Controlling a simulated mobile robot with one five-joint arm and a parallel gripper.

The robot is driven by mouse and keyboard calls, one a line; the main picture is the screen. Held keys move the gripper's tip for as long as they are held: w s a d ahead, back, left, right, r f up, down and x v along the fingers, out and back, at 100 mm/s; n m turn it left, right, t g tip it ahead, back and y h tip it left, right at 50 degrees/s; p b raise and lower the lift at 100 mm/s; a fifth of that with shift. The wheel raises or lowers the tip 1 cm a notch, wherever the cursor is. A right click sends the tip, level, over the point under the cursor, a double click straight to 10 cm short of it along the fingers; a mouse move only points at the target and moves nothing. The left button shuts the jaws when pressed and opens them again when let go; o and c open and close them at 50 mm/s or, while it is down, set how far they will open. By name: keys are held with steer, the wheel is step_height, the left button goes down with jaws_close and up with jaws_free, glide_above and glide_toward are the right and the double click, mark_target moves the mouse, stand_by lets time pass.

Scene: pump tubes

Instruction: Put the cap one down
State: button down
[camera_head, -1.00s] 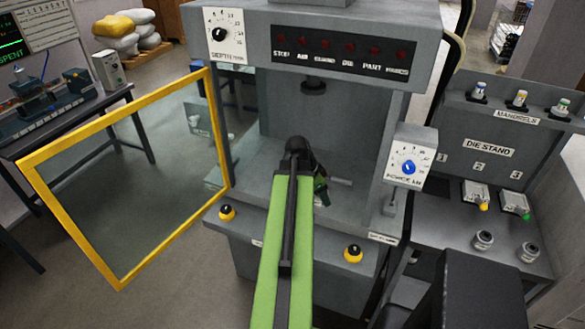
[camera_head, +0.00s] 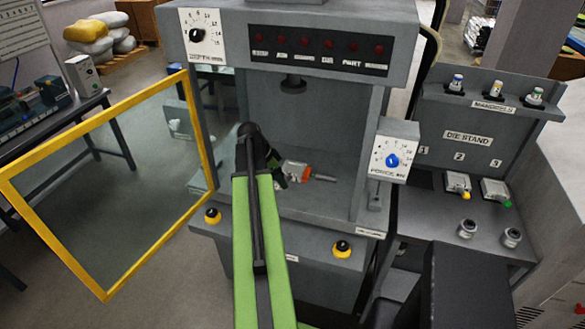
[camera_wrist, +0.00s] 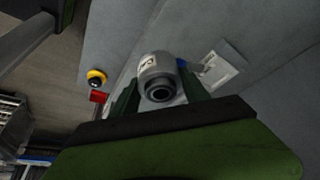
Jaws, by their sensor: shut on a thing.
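In the wrist view, a grey cylindrical cap (camera_wrist: 152,66) with a white label and a dark round hole sits between the dark green fingers of my gripper (camera_wrist: 160,84). I take it to be cap one; the label is too blurred to read. My gripper is shut on it. In the head view, my gripper (camera_head: 277,172) is inside the open press, over its bed, and mostly hidden by my green arm. The cap cannot be made out there. A block with an orange part (camera_head: 298,171) and a grey rod lies on the press bed just right of my gripper.
The press's yellow-framed door (camera_head: 105,190) stands open at left. The force dial box (camera_head: 393,158) juts out at right. The die stand (camera_head: 468,138) holds mandrels, two dies, and two grey cylinders (camera_head: 467,228) (camera_head: 511,238) at its front. Place 1 is empty.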

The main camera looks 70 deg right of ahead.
steer(key=d, duration=0.6)
steer(key=d+f+b, duration=0.1)
steer(key=d, duration=0.5)
steer(key=w+d+f+b, duration=0.1)
steer(key=d, duration=0.5)
steer(key=shift+f, duration=0.2)
step_height(320, 180, down, 5)
steer(key=b, duration=0.5)
steer(key=shift+d+r, duration=0.15)
steer(key=shift+d, duration=0.05)
steer(key=shift+f+b, duration=0.25)
steer(key=shift+b, duration=0.05)
steer(key=c, duration=0.6)
jaws_free()
steer(key=shift+r, duration=0.1)
steer(key=shift+o, duration=0.2)
